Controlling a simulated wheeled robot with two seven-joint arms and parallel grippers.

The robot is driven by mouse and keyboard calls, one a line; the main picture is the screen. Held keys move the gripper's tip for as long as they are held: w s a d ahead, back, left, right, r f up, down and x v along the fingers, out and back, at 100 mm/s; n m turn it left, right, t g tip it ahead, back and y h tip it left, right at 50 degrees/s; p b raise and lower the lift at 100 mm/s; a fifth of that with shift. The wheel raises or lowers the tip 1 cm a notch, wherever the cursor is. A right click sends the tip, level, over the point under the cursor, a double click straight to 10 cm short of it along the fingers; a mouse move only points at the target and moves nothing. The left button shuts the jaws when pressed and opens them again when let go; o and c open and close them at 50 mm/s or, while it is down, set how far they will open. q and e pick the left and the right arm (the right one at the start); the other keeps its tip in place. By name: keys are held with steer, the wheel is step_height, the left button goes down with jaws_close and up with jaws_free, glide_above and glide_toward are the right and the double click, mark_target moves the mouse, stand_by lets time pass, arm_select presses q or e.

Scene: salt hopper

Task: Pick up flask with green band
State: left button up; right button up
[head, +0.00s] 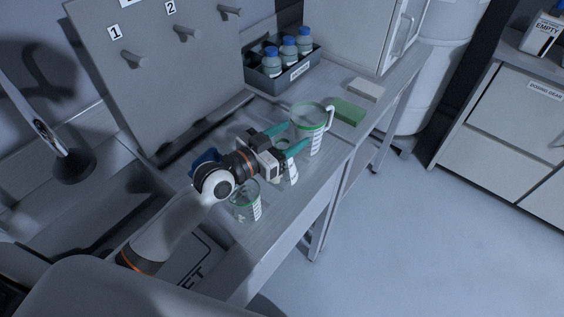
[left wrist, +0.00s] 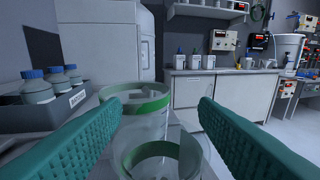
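My left gripper (head: 295,139) has teal fingers spread apart, with a gap between them, above the counter (head: 268,236). A clear vessel with white markings (head: 291,173), perhaps the flask, stands below the fingers, mostly hidden by the gripper. A clear jug with a green band and a handle (head: 313,136) stands just beyond the fingertips. In the left wrist view, the jug's green-banded rim (left wrist: 146,104) shows between the open fingers (left wrist: 162,112). A second green band (left wrist: 128,159) shows lower; which vessel carries it I cannot tell. My right gripper is not in view.
A grey bin (head: 277,83) holds several blue-capped bottles. A green block (head: 348,112) and a pale block (head: 366,89) lie beyond the jug. A pegboard (head: 160,75) rises at the back.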

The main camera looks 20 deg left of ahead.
arm_select(q)
jaws_close()
steer(key=shift+r, duration=0.15)
